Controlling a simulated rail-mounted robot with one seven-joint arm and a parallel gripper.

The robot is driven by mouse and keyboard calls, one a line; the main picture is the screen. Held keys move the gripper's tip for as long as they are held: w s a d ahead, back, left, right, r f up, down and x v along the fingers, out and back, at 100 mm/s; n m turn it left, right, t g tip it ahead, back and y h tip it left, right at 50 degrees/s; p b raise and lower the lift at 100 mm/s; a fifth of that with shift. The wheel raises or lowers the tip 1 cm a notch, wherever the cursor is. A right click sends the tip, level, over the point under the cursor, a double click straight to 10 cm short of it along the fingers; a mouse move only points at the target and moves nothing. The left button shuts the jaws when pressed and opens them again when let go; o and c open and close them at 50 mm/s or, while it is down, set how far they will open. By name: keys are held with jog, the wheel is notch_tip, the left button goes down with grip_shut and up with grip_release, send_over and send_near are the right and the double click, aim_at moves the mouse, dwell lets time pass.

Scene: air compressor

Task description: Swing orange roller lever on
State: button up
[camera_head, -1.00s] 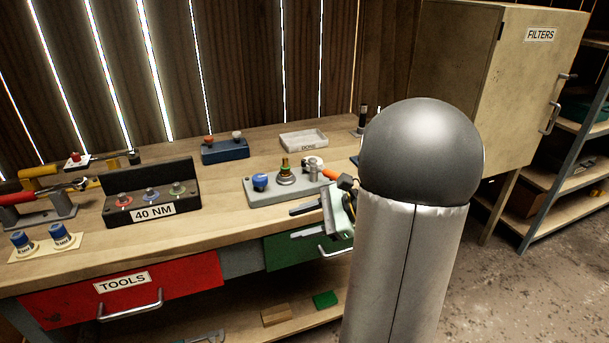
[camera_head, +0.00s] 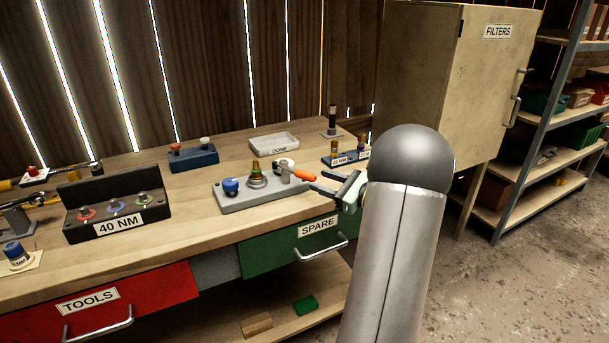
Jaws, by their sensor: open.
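The orange roller lever (camera_head: 303,177) sticks out to the right from the grey fixture block (camera_head: 240,199) on the workbench. The block also carries a blue knob (camera_head: 231,186), a brass fitting on a dark round base (camera_head: 256,176), a grey post and a white round gauge-like part (camera_head: 283,164). My gripper (camera_head: 319,188) is open and just right of the lever's orange end, its two dark fingers pointing left. In this view the fingers lie close to the lever tip; I cannot tell whether they touch it. My arm hides the area behind the gripper.
A black 40 NM holder (camera_head: 115,183) stands to the left. A blue block (camera_head: 191,156), a DONE tray (camera_head: 274,143) and a small blue stand with brass fittings (camera_head: 342,158) are behind. The green SPARE drawer (camera_head: 285,250) is below. The FILTERS cabinet (camera_head: 440,85) stands right.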

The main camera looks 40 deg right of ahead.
aim_at(300, 173)
jog(key=x, duration=0.6)
jog(key=shift+w+a, duration=0.1)
jog(key=shift+w, duration=0.2)
grip_shut()
